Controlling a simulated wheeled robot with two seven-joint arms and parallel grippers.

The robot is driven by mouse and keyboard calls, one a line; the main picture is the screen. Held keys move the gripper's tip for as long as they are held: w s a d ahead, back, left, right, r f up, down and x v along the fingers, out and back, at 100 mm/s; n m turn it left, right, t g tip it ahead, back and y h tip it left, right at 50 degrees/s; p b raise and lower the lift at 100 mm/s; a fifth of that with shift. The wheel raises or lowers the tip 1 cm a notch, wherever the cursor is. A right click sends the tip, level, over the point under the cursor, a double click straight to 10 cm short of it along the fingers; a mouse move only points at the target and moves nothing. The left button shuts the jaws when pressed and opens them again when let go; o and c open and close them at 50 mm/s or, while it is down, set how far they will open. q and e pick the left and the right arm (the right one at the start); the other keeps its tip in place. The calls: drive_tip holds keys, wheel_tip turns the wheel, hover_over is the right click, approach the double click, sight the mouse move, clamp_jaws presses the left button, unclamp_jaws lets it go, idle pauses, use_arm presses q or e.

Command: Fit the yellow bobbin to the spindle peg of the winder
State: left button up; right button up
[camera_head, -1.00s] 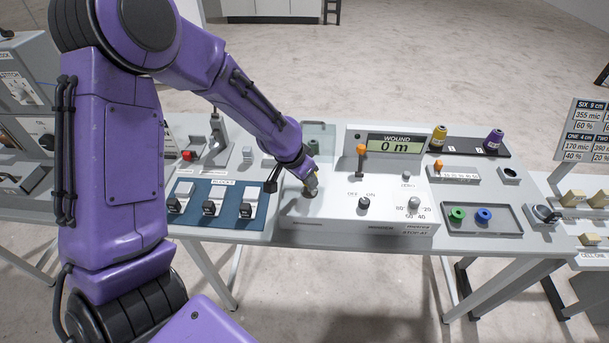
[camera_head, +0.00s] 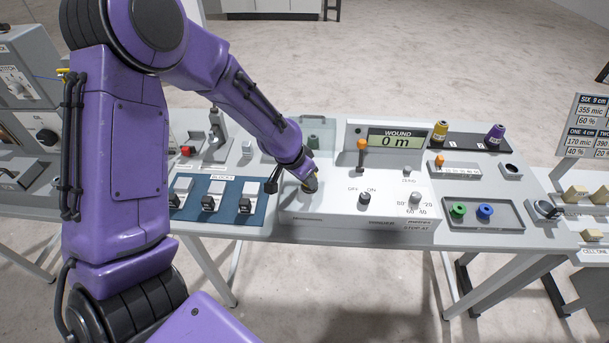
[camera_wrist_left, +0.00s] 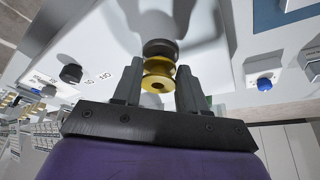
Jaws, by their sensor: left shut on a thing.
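The yellow bobbin (camera_wrist_left: 157,84) sits between the fingers of my left gripper (camera_wrist_left: 159,70) in the left wrist view. Its flange with a centre hole faces the camera. A dark round disc (camera_wrist_left: 160,47) lies just beyond it, over the white top of the winder; I cannot tell whether they touch. In the head view my left gripper (camera_head: 310,187) is low over the left part of the winder (camera_head: 335,195). It hides the bobbin there. The spindle peg is not visible as such, and I cannot tell whether it is inside the bobbin. My right gripper is not in view.
The winder carries an orange-topped lever (camera_head: 361,148), a black knob (camera_head: 364,198), a grey dial (camera_head: 415,197) and a display reading 0 m (camera_head: 396,142). A tray (camera_head: 482,228) with green and blue bobbins stands right. A blue switch panel (camera_head: 226,213) is left.

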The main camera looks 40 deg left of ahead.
use_arm(q)
drive_tip(key=shift+f+b, duration=0.35)
drive_tip(key=shift+f, duration=0.45)
drive_tip(key=o, duration=1.1)
drive_tip(key=shift+r, duration=0.15)
drive_tip(key=v, duration=1)
drive_tip(key=shift+r, duration=0.2)
drive_tip(key=shift+s, duration=0.1)
